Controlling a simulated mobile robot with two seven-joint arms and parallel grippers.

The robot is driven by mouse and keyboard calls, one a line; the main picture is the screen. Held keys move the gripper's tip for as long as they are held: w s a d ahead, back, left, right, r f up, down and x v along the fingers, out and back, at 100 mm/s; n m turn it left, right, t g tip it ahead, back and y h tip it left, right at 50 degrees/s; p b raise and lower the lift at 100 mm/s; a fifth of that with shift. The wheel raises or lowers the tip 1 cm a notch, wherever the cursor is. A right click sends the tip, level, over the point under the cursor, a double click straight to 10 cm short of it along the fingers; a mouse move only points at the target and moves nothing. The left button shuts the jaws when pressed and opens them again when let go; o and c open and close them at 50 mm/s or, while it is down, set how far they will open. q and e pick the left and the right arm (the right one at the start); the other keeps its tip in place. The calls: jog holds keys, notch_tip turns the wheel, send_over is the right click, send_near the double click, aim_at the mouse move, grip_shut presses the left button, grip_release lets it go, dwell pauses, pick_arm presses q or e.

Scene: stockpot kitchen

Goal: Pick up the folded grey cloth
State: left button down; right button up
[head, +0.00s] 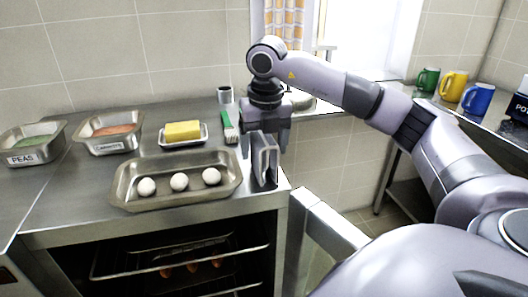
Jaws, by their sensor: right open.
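The folded grey cloth (264,168) stands upright at the right end of the steel counter, near its front corner. My right gripper (266,149) points down over it from above. Its jaws are open, with one finger on each side of the cloth's upper part. I cannot tell whether either finger touches the cloth. The gripper hides part of the cloth's top. My left gripper is not in view.
A tray (228,191) with white eggs lies left of the cloth. Two food pans (84,143) (62,146) stand farther left. An open oven rack (180,277) is below.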

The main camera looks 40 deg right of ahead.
jog(key=shift+f, duration=0.25)
dwell(0.3)
jog(key=c, duration=1.2)
